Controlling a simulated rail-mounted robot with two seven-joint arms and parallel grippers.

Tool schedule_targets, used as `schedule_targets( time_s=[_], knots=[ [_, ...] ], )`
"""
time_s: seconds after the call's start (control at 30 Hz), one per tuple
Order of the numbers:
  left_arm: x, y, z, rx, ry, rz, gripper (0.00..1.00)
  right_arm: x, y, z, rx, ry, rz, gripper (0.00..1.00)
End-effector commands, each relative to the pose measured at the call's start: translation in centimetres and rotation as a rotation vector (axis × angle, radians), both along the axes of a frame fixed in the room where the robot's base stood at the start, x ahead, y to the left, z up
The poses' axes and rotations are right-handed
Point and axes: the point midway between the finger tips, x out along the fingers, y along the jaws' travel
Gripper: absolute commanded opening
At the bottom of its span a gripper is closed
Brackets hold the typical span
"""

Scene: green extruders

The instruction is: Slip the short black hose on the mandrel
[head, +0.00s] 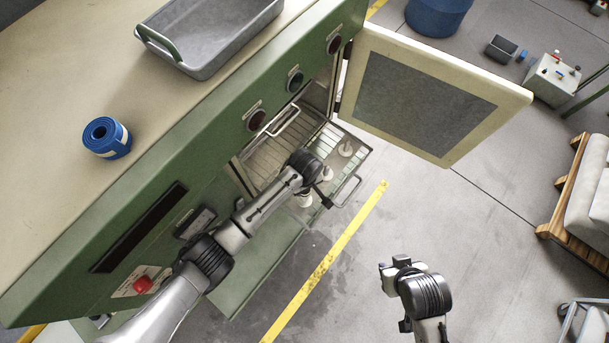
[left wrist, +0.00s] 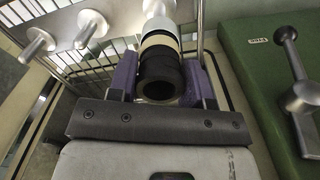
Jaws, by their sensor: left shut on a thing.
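In the left wrist view the short black hose (left wrist: 160,80) sits between the purple fingers of my left gripper (left wrist: 165,84), which is shut on it. Its dark open end faces the camera. A pale mandrel (left wrist: 160,38) lies directly beyond the hose and in line with it. I cannot tell whether the hose is around the mandrel's tip or only in front of it. In the head view my left gripper (head: 320,192) is at the pull-out rack, and the hose is not clear there. My right gripper (head: 390,270) is away over the floor; its jaw opening is unclear.
The wire rack (head: 352,185) carries other pale mandrels (head: 346,148), also in the left wrist view (left wrist: 92,25). The cabinet door (head: 430,95) stands open behind it. A grey tray (head: 215,50) and a blue roll (head: 107,138) rest on the machine top.

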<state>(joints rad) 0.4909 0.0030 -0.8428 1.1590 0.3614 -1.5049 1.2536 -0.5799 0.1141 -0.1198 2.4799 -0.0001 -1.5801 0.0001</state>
Motion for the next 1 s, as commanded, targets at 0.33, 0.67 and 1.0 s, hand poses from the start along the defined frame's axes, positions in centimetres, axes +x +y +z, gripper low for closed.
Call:
schedule_targets(
  time_s=[0.33, 0.67, 1.0],
  knots=[
    [0.0, 0.0, 0.0, -0.001, 0.0, 0.0, 0.16, 0.0, -0.1, 0.1, -0.004, -0.001, 0.003, 0.43],
    [0.0, 0.0, -0.4, -0.001, 0.0, 0.001, 0.16, 0.0, -0.3, -0.1, -0.011, -0.001, 0.007, 0.43],
    [0.0, -0.1, -1.5, -0.001, 0.0, 0.001, 0.16, 0.0, -0.2, -0.5, -0.007, 0.0, 0.005, 0.43]
  ],
)
